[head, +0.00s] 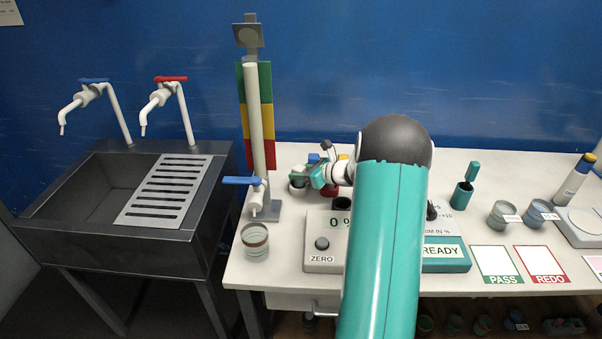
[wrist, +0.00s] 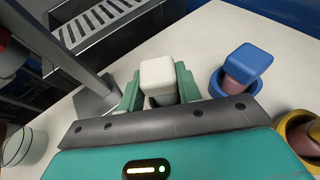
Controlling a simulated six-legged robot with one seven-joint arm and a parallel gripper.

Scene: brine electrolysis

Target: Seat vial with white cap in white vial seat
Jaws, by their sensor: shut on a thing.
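My gripper (head: 312,178) is at the back of the bench, just right of the tall column. In the wrist view its two green fingers (wrist: 158,88) are closed on the sides of the vial with the white cap (wrist: 158,72). The cap is a pale rounded block standing up between the fingers. The vial's lower part is mostly hidden by the gripper body. A pale round rim, apparently the white vial seat (head: 296,187), shows beside the fingers in the head view. I cannot tell whether the vial's base is inside it.
A blue-capped vial (wrist: 242,66) stands in a blue seat right of my gripper, with a yellow seat (wrist: 296,130) farther right. The column with coloured bands (head: 256,120) is close on the left. A meter (head: 322,243) and a glass beaker (head: 255,242) are in front.

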